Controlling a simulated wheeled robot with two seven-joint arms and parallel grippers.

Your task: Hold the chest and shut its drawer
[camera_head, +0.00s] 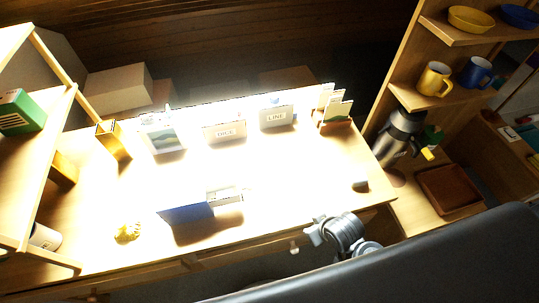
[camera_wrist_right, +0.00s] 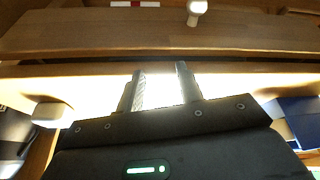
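No separate chest can be told for certain. The wooden desk (camera_head: 330,195) has drawer fronts along its near edge, and one drawer front (camera_head: 240,254) carries a pale knob (camera_head: 294,247). How far any drawer stands out is unclear. My right gripper (camera_head: 320,231) is at the desk's near right edge, to the right of that knob. In the right wrist view its two fingers (camera_wrist_right: 164,86) stand apart with nothing visible between them. Wooden boards (camera_wrist_right: 110,35) lie beyond the fingers, with a white knob (camera_wrist_right: 197,8) at the top and another (camera_wrist_right: 48,115) at the left. My left gripper is not in view.
On the desk are a blue folder-like item (camera_head: 187,213), a yellow item (camera_head: 128,232), labelled boxes (camera_head: 276,116) and a small dark object (camera_head: 360,185). Shelves (camera_head: 45,165) stand left. The desk's right-centre is clear.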

